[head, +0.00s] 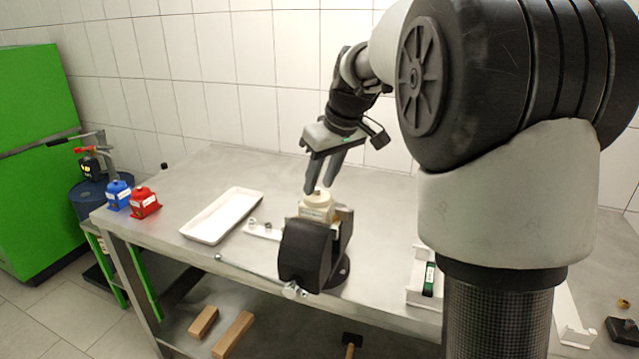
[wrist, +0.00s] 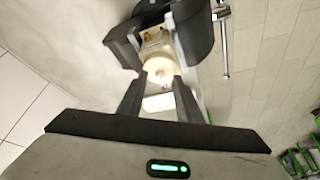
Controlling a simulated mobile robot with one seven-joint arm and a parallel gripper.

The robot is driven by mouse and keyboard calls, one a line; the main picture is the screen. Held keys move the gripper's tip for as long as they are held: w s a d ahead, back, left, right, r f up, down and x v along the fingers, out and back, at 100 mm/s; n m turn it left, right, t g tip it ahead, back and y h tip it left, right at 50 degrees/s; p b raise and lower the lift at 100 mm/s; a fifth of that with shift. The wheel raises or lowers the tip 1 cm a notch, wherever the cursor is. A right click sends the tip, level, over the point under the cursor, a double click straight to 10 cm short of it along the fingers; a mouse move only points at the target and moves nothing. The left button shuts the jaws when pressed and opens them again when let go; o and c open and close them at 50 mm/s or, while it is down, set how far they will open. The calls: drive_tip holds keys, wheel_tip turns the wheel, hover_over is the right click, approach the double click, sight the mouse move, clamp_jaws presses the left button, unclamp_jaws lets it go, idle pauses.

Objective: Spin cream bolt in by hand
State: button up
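A cream pump (head: 317,208) sits clamped in a black vise (head: 308,252) near the table's front edge. The wrist view shows the pump's body (wrist: 154,46) between the vise jaws, with a rounded cream top (wrist: 160,71) facing my gripper. I cannot make out a separate cream bolt; it may be hidden or too small. My gripper (head: 318,188) points down just above the pump. In the wrist view its fingertips (wrist: 160,80) stand apart, one on each side of the cream top. I see no clear contact.
A white tray (head: 222,215) lies left of the vise, with small metal parts (head: 265,229) between them. Blue (head: 118,194) and red (head: 144,202) pumps stand at the table's left end. The vise handle (head: 250,268) sticks out left. A white holder (head: 422,277) stands right.

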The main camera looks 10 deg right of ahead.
drive_tip(key=shift+w+f, duration=0.1)
drive_tip(key=shift+f, duration=0.3)
drive_tip(key=shift+c, duration=0.4)
clamp_jaws()
drive_tip(key=shift+a+r+m, duration=0.1)
drive_tip(key=shift+m, duration=0.2)
drive_tip(key=shift+a+m+h+p, duration=0.15)
drive_tip(key=shift+m+h+p, duration=0.3)
drive_tip(key=shift+m, duration=0.45)
drive_tip(key=m+h, duration=0.1)
drive_tip(key=m, duration=0.1)
drive_tip(key=m+h+p, duration=0.1)
drive_tip(key=m, duration=0.1)
drive_tip(key=shift+a, duration=0.2)
drive_tip(key=m+h, duration=0.1)
drive_tip(key=m, duration=0.2)
drive_tip(key=m+h+p, duration=0.1)
drive_tip(key=m, duration=0.2)
drive_tip(key=shift+w+a+g, duration=0.15)
drive_tip(key=shift+g, duration=0.15)
drive_tip(key=shift+m, duration=0.5)
